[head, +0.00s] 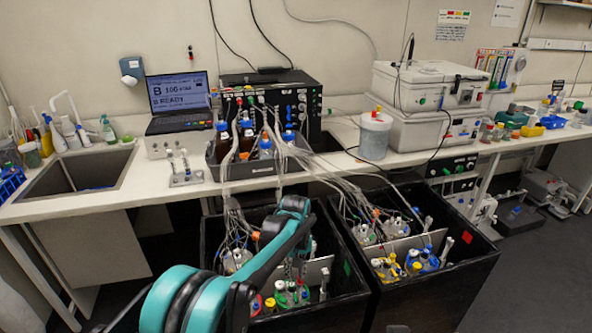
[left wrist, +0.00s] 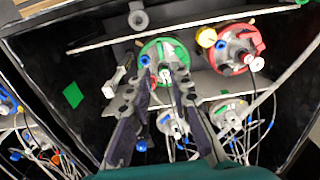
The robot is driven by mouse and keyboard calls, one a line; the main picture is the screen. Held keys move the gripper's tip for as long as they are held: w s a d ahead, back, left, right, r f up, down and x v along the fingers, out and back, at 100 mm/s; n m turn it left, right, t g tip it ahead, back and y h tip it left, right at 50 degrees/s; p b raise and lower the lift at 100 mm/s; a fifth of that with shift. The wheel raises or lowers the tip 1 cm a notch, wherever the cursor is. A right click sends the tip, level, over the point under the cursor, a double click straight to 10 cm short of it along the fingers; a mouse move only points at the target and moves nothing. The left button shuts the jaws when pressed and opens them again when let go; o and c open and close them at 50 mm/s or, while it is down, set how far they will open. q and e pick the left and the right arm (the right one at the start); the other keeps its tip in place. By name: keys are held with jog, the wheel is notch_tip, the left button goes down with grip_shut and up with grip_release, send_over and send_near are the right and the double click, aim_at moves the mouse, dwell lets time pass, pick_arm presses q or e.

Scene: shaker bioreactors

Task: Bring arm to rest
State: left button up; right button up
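My left arm (head: 270,246) comes in from the lower left in the head view and bends down over the left black shaker box. Its gripper (head: 294,268) hangs low inside that box, partly hidden by the arm and tubing. In the left wrist view the two fingers of the left gripper (left wrist: 163,80) stand apart, pointing at a green-ringed vessel lid (left wrist: 180,44). No object is clearly held between them; whether the tips touch the lid's fittings I cannot tell. My right arm and gripper are not in view.
The left box (head: 345,297) holds several capped vessels and tubes around the gripper. A red-ringed lid (left wrist: 232,48) is close by. A second box (head: 470,272) stands to the right. Tubes run up to a bottle tray (head: 228,172) on the bench.

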pick_arm(q)
jog(key=s+a+r+m+t, duration=0.1)
jog(key=s+a+r+t, duration=0.2)
jog(key=s+a+r, duration=0.75)
jog(key=s+a+m+t, duration=0.1)
jog(key=s+a+t, duration=0.1)
jog(key=s, duration=0.6)
jog(key=s+a+f+m+t, duration=0.1)
jog(key=s+a+t, duration=0.1)
jog(key=s+a, duration=0.3)
jog(key=shift+s+f, duration=0.2)
jog(key=shift+s, duration=1.15)
